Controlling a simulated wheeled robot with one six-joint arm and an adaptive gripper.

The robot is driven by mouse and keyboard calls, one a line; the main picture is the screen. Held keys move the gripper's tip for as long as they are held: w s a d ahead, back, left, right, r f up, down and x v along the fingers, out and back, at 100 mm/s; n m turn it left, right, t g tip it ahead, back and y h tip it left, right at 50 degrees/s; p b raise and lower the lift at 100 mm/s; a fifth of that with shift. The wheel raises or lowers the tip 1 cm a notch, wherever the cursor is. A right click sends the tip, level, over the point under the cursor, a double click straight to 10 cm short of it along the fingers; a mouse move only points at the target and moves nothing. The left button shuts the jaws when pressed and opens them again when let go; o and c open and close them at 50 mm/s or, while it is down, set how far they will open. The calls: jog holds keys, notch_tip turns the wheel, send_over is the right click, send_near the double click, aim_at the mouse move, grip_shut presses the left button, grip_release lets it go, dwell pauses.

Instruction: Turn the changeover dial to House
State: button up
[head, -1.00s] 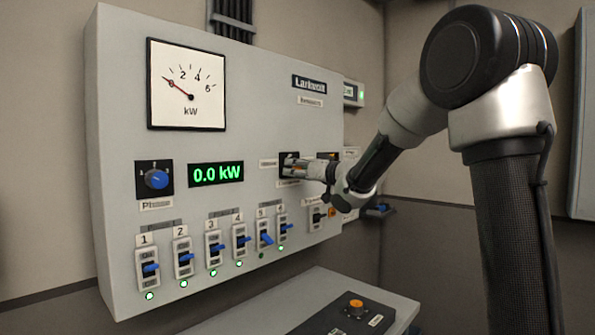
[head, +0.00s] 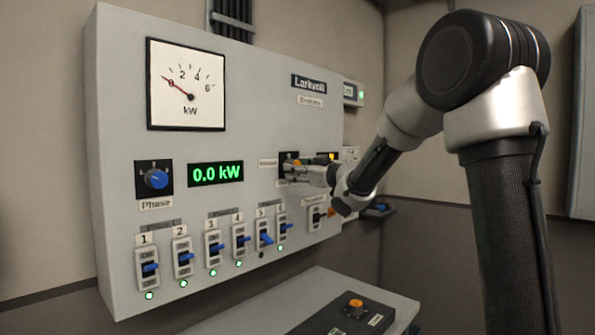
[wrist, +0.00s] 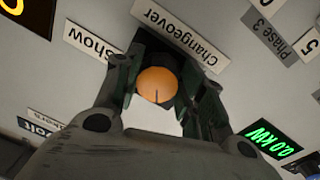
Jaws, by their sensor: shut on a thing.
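The changeover dial is an orange round knob (wrist: 157,85) on a dark plate, between my fingers in the wrist view. In the head view a bit of the orange knob (head: 297,162) shows at the panel, right of the green display. My gripper (wrist: 158,82) is shut on the knob, one finger on each side; it also reaches the panel in the head view (head: 296,170). A dark line shows on the knob's face. The "Changeover" label (wrist: 180,35) and a label reading "Show" (wrist: 91,44) lie beside the plate. I see no House label clearly; my gripper covers part of the area.
The grey panel (head: 120,90) holds a kW meter (head: 186,84) reading near 0, a "0.0 kW" display (head: 215,174), a blue Phase dial (head: 156,179) and a row of blue-levered switches (head: 184,258). A ledge with an orange button (head: 355,303) sits below.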

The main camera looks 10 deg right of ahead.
jog(key=n, duration=0.6)
jog(key=shift+d+y, duration=0.1)
jog(key=shift+y, duration=0.3)
jog(key=o, duration=1)
jog(key=v, duration=1.2)
jog(key=shift+r, duration=0.1)
